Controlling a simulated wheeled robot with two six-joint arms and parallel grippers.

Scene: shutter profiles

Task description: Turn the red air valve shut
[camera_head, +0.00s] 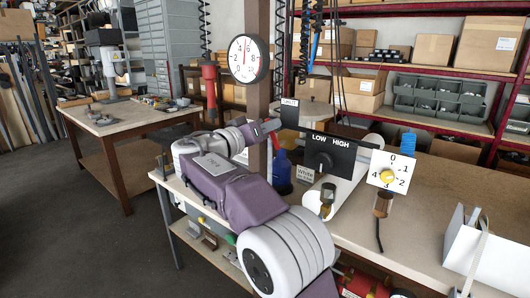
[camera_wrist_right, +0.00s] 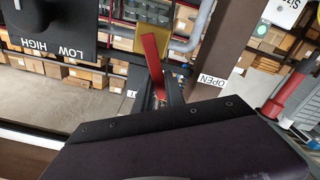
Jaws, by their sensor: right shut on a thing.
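The red air valve's lever (camera_wrist_right: 153,64) shows in the right wrist view as a flat red bar. It runs from a brass-coloured body (camera_wrist_right: 178,50) down to my right gripper (camera_wrist_right: 162,97). The gripper is shut on the lever's lower end; its fingertips are partly hidden by the dark wrist housing. A white OPEN label (camera_wrist_right: 212,80) is on the brown post to the right. In the head view my right gripper (camera_head: 271,125) is at the brown post, and I cannot make out the lever there. My left gripper is not in view.
A round gauge (camera_head: 245,58) is on the post (camera_head: 258,100) above the gripper. A black LOW/HIGH box (camera_head: 325,156) and a white dial plate (camera_head: 391,172) stand to the right. A red hanging tool (camera_head: 209,82) is to the left. The bench (camera_head: 440,200) has bare space at right.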

